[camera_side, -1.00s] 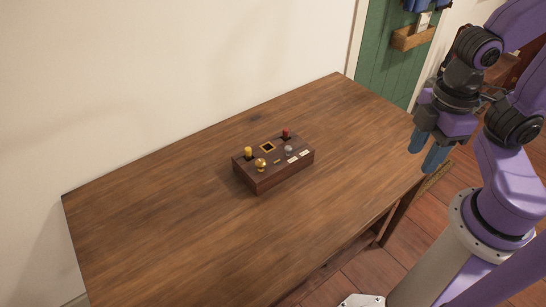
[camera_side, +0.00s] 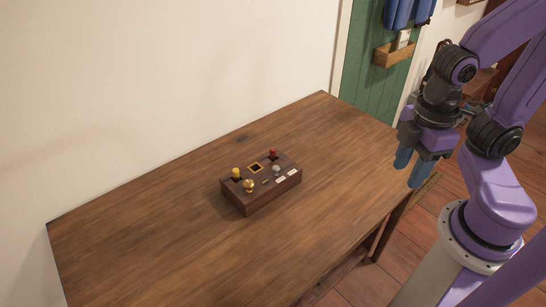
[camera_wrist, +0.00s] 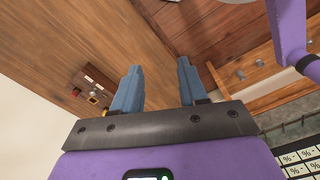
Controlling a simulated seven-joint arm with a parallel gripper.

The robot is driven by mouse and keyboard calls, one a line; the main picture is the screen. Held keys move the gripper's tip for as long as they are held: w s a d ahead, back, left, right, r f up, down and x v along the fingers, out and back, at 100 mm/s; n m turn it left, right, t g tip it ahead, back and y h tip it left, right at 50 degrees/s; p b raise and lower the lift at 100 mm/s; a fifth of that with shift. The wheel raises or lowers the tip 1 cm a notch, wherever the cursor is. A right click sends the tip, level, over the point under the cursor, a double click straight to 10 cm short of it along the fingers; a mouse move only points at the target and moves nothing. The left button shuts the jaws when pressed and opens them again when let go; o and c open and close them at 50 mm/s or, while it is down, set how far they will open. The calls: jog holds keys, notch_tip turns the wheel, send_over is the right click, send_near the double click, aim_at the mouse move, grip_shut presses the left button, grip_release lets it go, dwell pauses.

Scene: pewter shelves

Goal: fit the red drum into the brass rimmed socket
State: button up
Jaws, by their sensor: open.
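The red drum (camera_side: 272,153) is a small red piece standing at the back right of a dark wooden block (camera_side: 238,204), over a dark patch in its top. The brass rimmed socket (camera_side: 256,167) is a square opening in the block's top, left of the red drum, and looks empty and dark inside. My gripper (camera_side: 407,176) is open and empty, with two blue fingers, to the right of the block and well apart from it.
A yellow piece (camera_side: 236,173), a gold knob (camera_side: 249,186) and a grey knob (camera_side: 276,170) also stand on the block, with pale labels (camera_side: 280,180) at its front. The wooden table (camera_side: 150,235) is clear around it. A wall runs behind; a green door (camera_side: 370,85) stands at the back.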

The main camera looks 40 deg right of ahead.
jog(key=shift+o, duration=0.8)
